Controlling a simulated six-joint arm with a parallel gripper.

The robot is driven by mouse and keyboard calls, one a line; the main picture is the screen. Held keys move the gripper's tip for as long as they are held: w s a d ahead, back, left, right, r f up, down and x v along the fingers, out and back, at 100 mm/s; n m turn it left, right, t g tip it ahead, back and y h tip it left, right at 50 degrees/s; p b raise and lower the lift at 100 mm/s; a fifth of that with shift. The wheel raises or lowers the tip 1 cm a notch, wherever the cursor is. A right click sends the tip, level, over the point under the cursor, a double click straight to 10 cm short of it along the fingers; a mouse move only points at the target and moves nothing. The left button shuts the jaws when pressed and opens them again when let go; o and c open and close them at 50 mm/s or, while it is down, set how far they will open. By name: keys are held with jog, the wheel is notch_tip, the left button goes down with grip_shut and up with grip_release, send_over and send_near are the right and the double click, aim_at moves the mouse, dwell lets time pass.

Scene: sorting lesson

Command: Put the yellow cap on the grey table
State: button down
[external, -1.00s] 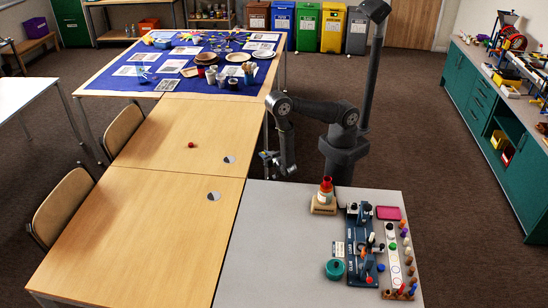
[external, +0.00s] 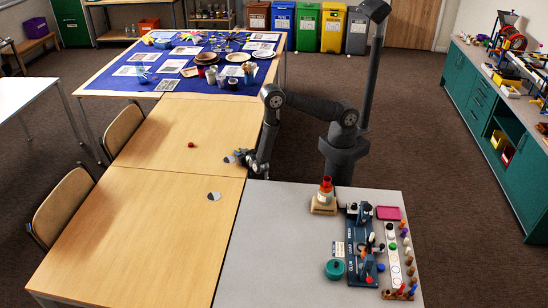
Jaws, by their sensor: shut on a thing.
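My gripper (external: 239,155) is low over the right edge of the wooden table, beside a grey-and-white disc (external: 228,159). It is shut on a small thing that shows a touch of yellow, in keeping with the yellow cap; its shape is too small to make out. I cannot tell whether it touches the tabletop. The grey table (external: 262,250) stands at the front right, nearer the camera than my gripper. Its left part is bare.
A red ball (external: 191,145) and another grey-and-white disc (external: 214,196) lie on the wooden tables (external: 150,220). On the grey table stand a red-topped cone on a wooden block (external: 324,197), a blue apparatus (external: 362,245), a teal pot (external: 334,269) and a pink tray (external: 388,213).

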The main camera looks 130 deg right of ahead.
jog(key=shift+f, duration=0.1)
jog(key=shift+f, duration=0.15)
jog(key=c, duration=1.2)
grip_release()
jog(key=shift+c, duration=0.2)
jog(key=a, duration=0.6)
jog(key=shift+a+r, duration=0.25)
jog(key=shift+o, duration=0.9)
jog(key=shift+s+a, duration=0.1)
jog(key=shift+a, duration=0.4)
